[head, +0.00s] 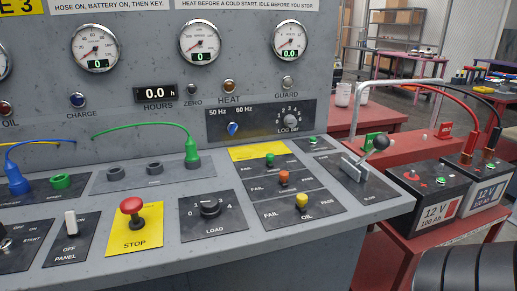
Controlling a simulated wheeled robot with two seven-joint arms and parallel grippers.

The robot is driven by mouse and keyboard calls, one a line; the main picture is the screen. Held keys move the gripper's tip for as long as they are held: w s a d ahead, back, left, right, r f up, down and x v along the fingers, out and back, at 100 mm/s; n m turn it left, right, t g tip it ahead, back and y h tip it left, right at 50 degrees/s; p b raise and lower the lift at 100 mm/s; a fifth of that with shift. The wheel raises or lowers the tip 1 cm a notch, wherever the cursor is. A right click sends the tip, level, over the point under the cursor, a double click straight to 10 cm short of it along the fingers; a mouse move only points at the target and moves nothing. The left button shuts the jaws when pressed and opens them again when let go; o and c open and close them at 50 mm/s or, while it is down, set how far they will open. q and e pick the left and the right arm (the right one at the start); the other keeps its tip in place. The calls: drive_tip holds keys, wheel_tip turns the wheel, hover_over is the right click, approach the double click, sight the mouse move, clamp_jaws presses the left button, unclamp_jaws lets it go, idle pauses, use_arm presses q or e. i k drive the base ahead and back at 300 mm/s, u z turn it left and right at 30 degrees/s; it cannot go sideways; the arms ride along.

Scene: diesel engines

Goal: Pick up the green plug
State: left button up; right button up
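The green plug (192,152) stands upright at the right end of a grey socket strip (125,182) on the console. Its base meets a dark socket there, and a green cable (145,126) arcs from its top to the left. Two empty grey sockets (153,168) sit to its left in the same strip. A green-ringed socket (61,181) is further left, beside a blue plug (16,182). Neither of my grippers shows in the head view.
Gauges and small lamps line the upright panel behind the plug. In front are a red STOP button (131,206), a LOAD knob (210,209) and a white PANEL switch (70,222). A lever (365,157) and batteries (432,190) are at right. The space above the strip looks clear.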

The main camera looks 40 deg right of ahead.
sight(192, 156)
drive_tip(key=z, duration=0.65)
drive_tip(key=k, duration=0.5)
drive_tip(key=z, duration=0.25)
drive_tip(key=i, duration=0.55)
